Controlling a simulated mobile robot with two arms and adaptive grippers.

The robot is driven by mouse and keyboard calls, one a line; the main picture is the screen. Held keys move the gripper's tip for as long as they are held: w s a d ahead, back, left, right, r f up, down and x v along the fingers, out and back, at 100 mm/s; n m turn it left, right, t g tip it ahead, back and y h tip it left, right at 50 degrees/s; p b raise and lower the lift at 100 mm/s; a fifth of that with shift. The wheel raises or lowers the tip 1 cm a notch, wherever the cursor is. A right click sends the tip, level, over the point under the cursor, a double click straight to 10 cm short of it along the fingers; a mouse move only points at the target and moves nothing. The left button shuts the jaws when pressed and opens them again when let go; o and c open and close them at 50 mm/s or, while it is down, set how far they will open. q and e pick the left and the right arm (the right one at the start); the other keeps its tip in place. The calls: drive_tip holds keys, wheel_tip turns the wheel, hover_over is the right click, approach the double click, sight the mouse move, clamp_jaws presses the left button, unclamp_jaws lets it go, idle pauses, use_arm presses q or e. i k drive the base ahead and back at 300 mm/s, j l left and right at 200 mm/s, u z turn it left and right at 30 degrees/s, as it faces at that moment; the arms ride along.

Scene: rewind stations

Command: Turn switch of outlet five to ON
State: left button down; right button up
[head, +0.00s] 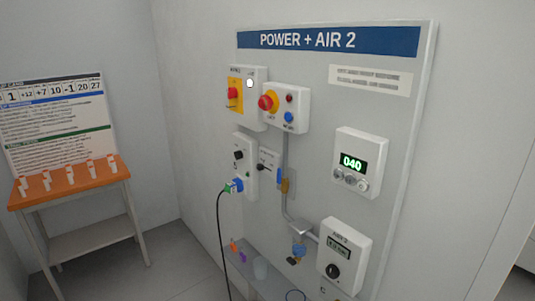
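A grey wall panel (399,110) headed "POWER + AIR 2" carries several control boxes. A white outlet box (251,145) sits at its left, with a small black rotary knob (239,155) near the top. A blue plug (237,184) with a green part is in its lower half, and a black cable hangs from it. The knob's position and the outlet's number are too small to read, so I cannot tell which outlet is five. Neither of my grippers is in view.
A yellow plate with a red knob (233,92) and a box with a red button (265,102) sit above. A display (351,162) reads 040. An orange-topped table (60,193) stands left. Pipes and valves run down the panel. Floor between table and panel is clear.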

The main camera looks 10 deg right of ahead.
sight(239, 155)
drive_tip(key=i+j+z, duration=0.15)
drive_tip(key=j, duration=0.2)
drive_tip(key=i+j+z, duration=0.35)
drive_tip(key=j, duration=0.4)
drive_tip(key=i+j+z, duration=0.15)
drive_tip(key=j, duration=0.25)
drive_tip(key=i+j+z, duration=0.15)
drive_tip(key=j, duration=0.3)
drive_tip(key=i+l, duration=0.05)
